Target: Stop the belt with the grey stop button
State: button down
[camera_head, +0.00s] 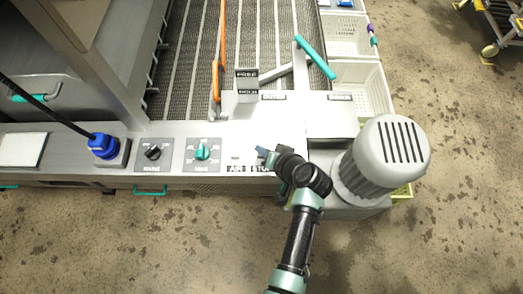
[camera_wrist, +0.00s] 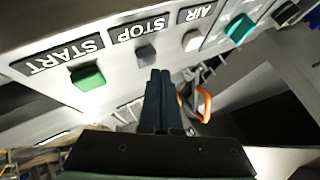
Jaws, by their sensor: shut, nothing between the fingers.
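The grey stop button (camera_wrist: 147,54) is a small square block under the STOP label (camera_wrist: 138,28) in the wrist view. My gripper (camera_wrist: 160,74) is shut and empty, its fingertips just below and slightly right of the button in that view. I cannot tell whether they touch it; a small gap seems to show. In the head view my gripper (camera_head: 263,153) is over the right part of the control panel (camera_head: 222,141), hiding the stop button and part of the labels. The belt (camera_head: 190,75) is a dark mesh behind the panel.
The green start button (camera_wrist: 88,78) and the pale air button (camera_wrist: 192,40) flank the stop button. Two knobs, black (camera_head: 153,152) and teal (camera_head: 203,151), sit left on the panel. A grey motor (camera_head: 385,158) stands close right of my arm.

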jog(key=shift+f, duration=0.3)
jog(key=shift+f+b, duration=0.6)
jog(key=shift+b, duration=0.05)
dwell(0.5)
jog(key=shift+r, duration=0.1)
jog(key=shift+r+p, duration=0.85)
jog(key=shift+r, duration=0.05)
jog(key=shift+r, duration=0.1)
notch_tip(320, 180, up, 5)
jog(key=p, duration=0.4)
jog(key=shift+p, duration=0.3)
dwell(0.4)
